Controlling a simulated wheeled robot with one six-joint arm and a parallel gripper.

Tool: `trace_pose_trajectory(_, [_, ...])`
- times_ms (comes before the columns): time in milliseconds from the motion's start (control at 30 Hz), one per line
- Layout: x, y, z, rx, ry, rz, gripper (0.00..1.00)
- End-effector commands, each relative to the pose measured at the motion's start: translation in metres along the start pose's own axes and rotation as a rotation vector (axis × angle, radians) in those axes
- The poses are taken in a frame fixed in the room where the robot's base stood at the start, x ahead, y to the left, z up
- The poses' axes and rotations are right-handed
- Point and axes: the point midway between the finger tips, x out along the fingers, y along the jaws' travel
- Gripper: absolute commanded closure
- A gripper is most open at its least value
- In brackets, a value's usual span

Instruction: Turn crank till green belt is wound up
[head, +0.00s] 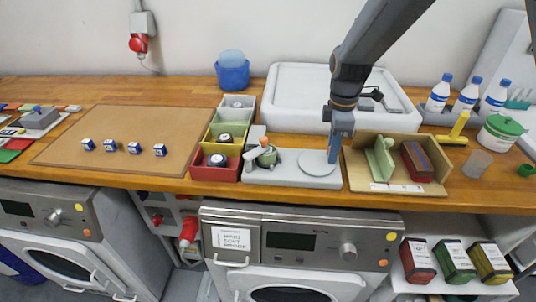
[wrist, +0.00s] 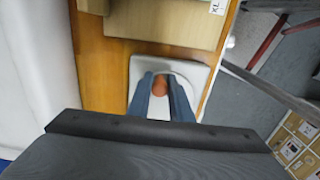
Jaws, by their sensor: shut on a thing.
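The winder is a light grey base (head: 285,180) on the wooden counter, with a round grey crank disc (head: 313,168) on its right part. On its left part sits a green belt roll (head: 267,157) with an orange piece (head: 264,142) beside its top. How much belt is loose cannot be told. My gripper (head: 333,158) points down over the disc. In the wrist view its two blue fingers (wrist: 161,92) are shut on the orange-brown crank knob (wrist: 160,86). The fingers hide the knob in the head view.
A wooden box (head: 408,190) with a green and a dark red piece stands close right of the winder. Red, yellow and grey bins (head: 212,173) stand close left. A white sink (head: 290,90) lies behind. A brown mat (head: 80,160) with small blue-white boxes lies further left.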

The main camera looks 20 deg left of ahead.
Motion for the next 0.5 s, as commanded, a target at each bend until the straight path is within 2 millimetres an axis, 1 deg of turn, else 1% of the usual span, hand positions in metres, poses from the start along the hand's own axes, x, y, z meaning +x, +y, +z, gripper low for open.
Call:
trace_pose_trajectory(33, [0.004, 0.004, -0.004, 0.0, 0.002, -0.002, 0.91])
trace_pose_trajectory(367, [0.004, 0.018, -0.017, 0.0, 0.003, -0.004, 0.91])
trace_pose_trajectory(500, [0.005, 0.023, -0.026, 0.0, 0.003, -0.004, 0.91])
